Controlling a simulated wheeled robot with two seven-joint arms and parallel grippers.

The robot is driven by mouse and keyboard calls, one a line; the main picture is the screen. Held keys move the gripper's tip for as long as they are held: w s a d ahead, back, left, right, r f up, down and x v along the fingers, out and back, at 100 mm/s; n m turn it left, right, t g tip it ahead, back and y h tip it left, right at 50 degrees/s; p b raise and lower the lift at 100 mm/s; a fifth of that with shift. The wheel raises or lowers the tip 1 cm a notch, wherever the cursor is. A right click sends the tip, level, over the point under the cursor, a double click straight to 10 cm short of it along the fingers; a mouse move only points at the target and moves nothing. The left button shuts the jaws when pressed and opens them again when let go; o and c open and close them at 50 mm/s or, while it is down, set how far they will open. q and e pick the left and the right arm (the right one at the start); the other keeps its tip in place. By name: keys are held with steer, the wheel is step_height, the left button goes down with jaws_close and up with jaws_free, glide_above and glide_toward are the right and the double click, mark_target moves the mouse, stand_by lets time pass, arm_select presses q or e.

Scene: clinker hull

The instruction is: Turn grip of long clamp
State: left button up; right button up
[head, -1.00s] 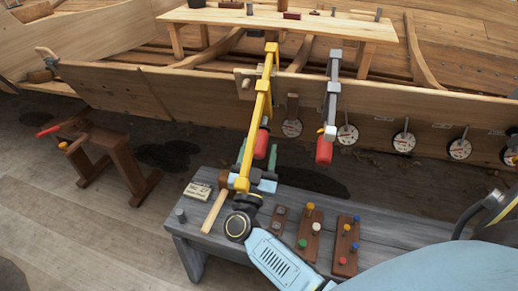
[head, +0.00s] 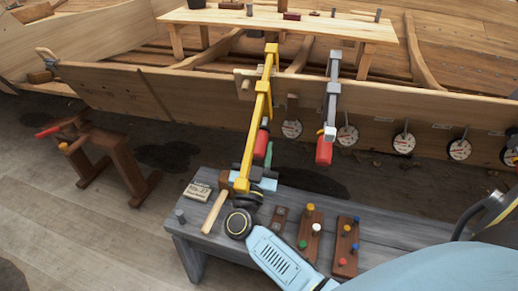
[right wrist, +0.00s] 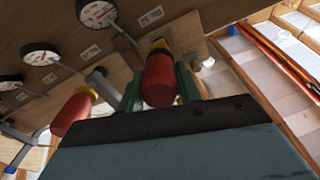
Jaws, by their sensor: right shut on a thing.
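The long clamp (head: 257,112) is yellow and reaches from the hull's plank edge down over the bench. Its red grip (head: 261,146) hangs behind the bar, partly hidden by it. My right gripper (head: 263,153) is shut on this red grip; one green finger shows at its right in the head view. In the right wrist view the red grip (right wrist: 160,80) sits between the two green fingers. A shorter grey clamp (head: 333,90) with its own red grip (head: 324,151) hangs to the right, apart from my gripper. My left gripper is not in view.
A grey bench (head: 385,235) below holds a wooden mallet-like handle (head: 214,212), a small label block (head: 198,191) and peg boards (head: 311,228). Several dial gauges (head: 404,142) line the hull plank (head: 180,98). A brown trestle (head: 110,160) stands at the left.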

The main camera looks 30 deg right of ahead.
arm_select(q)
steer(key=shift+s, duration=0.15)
arm_select(e)
steer(key=shift+m, duration=1.5)
steer(key=m, duration=0.2)
steer(key=shift+f+m, duration=0.1)
steer(key=shift+m, duration=0.2)
steer(key=shift+m+y, duration=0.3)
steer(key=shift+m, duration=0.2)
steer(key=shift+m+t, duration=0.3)
steer(key=shift+m, duration=0.6)
steer(key=m+b, duration=0.1)
steer(key=m, duration=0.1)
steer(key=shift+f+m, duration=0.1)
steer(key=shift+m, duration=0.2)
steer(key=shift+m+b, duration=0.65)
steer(key=shift+m, duration=0.45)
arm_select(q)
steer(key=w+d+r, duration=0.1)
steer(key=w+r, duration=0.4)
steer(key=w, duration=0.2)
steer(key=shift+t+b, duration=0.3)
steer(key=shift+b, duration=0.1)
arm_select(e)
steer(key=shift+m, duration=1.1)
